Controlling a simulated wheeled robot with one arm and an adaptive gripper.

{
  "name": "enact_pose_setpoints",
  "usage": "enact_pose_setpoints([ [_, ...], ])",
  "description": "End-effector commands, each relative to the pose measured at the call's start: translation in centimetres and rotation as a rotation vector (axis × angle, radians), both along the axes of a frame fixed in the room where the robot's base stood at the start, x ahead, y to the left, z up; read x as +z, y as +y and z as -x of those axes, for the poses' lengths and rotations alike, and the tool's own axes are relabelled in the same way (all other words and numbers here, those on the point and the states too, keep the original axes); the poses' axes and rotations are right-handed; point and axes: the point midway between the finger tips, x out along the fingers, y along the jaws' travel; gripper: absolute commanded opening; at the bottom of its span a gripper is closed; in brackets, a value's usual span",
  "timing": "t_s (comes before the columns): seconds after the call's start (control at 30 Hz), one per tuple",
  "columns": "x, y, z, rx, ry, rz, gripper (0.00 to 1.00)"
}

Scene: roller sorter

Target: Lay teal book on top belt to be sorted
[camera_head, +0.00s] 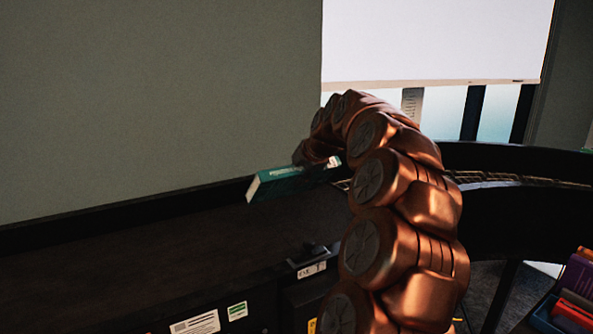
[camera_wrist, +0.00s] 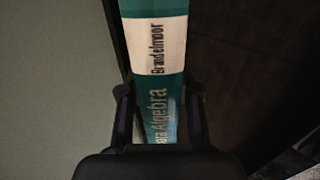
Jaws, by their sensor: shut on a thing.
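The teal book (camera_head: 276,183) is held out over the dark top belt (camera_head: 150,244) in the head view, its spine end toward the left. In the wrist view the teal book (camera_wrist: 163,80) runs up the picture, with a white label band and printed lettering on its spine. My gripper (camera_wrist: 160,105) is shut on the book, one finger on each side. In the head view the gripper is mostly hidden behind my copper-coloured arm. I cannot tell whether the book touches the belt.
A curved roller track (camera_head: 500,180) runs to the right behind my arm. A blue bin (camera_head: 545,318) with several books stands at the lower right. A small dark device (camera_head: 314,255) sits at the belt's front edge. The belt to the left is clear, with a wall behind.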

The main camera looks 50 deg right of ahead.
Motion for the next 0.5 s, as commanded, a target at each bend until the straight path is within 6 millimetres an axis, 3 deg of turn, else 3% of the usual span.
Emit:
enact_pose_setpoints([
  [0.5, -3.8, 0.2, -0.1, 0.004, 0.003, -0.002, 0.00],
])
